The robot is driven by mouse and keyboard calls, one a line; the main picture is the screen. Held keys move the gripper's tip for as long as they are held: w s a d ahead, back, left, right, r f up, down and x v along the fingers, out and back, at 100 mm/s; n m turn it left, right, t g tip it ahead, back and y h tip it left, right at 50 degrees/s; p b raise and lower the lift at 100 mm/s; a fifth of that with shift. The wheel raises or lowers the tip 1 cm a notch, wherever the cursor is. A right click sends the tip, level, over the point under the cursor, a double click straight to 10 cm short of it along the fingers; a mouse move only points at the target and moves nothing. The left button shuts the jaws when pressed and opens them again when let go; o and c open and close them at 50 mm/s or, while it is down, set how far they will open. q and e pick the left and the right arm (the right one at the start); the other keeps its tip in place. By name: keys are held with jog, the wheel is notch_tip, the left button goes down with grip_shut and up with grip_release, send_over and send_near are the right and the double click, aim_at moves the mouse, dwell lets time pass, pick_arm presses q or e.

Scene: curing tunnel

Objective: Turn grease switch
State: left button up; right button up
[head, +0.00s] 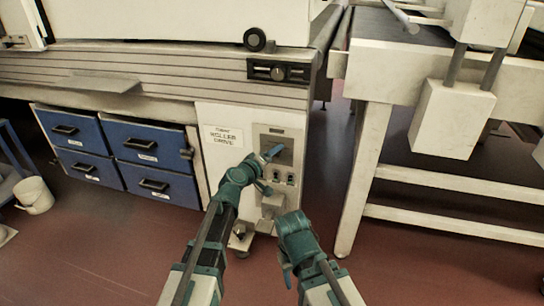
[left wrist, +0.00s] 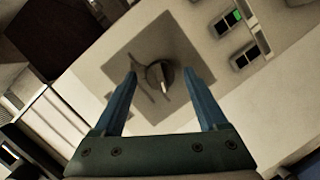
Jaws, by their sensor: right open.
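The grease switch, a round dark knob with a pale pointer (left wrist: 160,76), sits on a grey square plate (left wrist: 128,58) in the left wrist view. My left gripper (left wrist: 158,74) is open, with its two blue fingers on either side of the knob in the picture. I cannot tell whether the fingertips reach around it; no contact shows. In the head view my left gripper (head: 269,156) is at the switch panel (head: 285,140) and hides the knob. My right gripper (head: 287,274) is open and empty, low in front of the cabinet.
Two rocker switches (left wrist: 235,38), one lit green, are beside the plate. The white cabinet bears a "roller drive" label (head: 223,137). Blue drawers (head: 145,140) are to the left. A white-framed table (head: 365,160) stands right, with open floor between. A bucket (head: 34,195) stands far left.

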pick_arm(q)
grip_shut()
jog(key=shift+m, duration=0.3)
jog(key=shift+s+d+r+m+y+p, duration=0.1)
jog(key=shift+m+y+p, duration=0.6)
jog(key=shift+m, duration=0.8)
jog(key=shift+d+m+y+p, duration=0.1)
jog(key=shift+m+y+p, duration=0.3)
jog(key=shift+m+y, duration=0.85)
jog(key=shift+m, duration=0.35)
jog(key=shift+o, duration=0.2)
grip_release()
